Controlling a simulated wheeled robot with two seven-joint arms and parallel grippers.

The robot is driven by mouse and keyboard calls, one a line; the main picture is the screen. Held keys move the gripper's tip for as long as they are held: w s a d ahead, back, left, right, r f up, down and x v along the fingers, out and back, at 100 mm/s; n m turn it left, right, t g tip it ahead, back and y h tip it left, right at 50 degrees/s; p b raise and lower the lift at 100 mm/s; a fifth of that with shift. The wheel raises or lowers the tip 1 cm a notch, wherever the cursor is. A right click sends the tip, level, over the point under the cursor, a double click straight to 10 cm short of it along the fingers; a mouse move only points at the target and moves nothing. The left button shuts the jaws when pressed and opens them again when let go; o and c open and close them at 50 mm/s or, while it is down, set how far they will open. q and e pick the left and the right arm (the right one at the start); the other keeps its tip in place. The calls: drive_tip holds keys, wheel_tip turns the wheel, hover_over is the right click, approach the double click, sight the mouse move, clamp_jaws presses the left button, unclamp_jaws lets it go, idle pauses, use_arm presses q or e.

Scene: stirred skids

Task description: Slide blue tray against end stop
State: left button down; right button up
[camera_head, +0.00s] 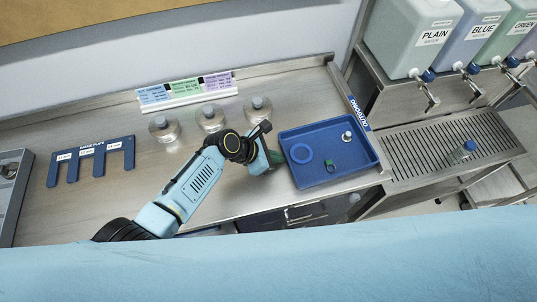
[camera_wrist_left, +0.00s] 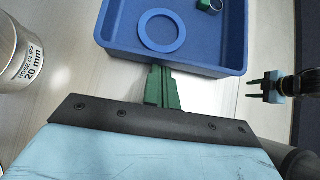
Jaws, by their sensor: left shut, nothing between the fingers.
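The blue tray (camera_head: 316,180) lies on the steel counter near its right end, and its near wall shows in the left wrist view (camera_wrist_left: 190,62). It holds a blue ring (camera_head: 301,153), a small green item (camera_head: 331,166) and a small metal piece (camera_head: 347,136). The end stop (camera_head: 359,113), labelled OUTGOING, runs along the counter's right edge; I cannot tell whether the tray touches it. My left gripper (camera_head: 276,158) is shut and empty at the tray's left wall, its green fingers (camera_wrist_left: 163,86) pointing at it; contact is unclear. My right gripper (camera_wrist_left: 252,88) is open and empty beside the tray.
A blue slotted plate (camera_head: 92,158) lies further left. Beyond the stop are a drain grate (camera_head: 425,155) and dispenser tanks (camera_head: 415,40).

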use_arm(q)
drive_tip(key=a+p, duration=0.1)
drive_tip(key=a, duration=0.1)
drive_tip(key=a+p, duration=0.1)
drive_tip(key=a, duration=0.1)
drive_tip(key=shift+s+r, duration=0.2)
drive_tip(key=shift+s, duration=0.2)
drive_tip(key=p+v, duration=0.2)
drive_tip(key=v, duration=0.7)
drive_tip(key=shift+a+r, duration=0.2)
drive_tip(key=shift+a, duration=0.05)
drive_tip(key=shift+s+f, duration=0.1)
drive_tip(key=shift+s, duration=0.1)
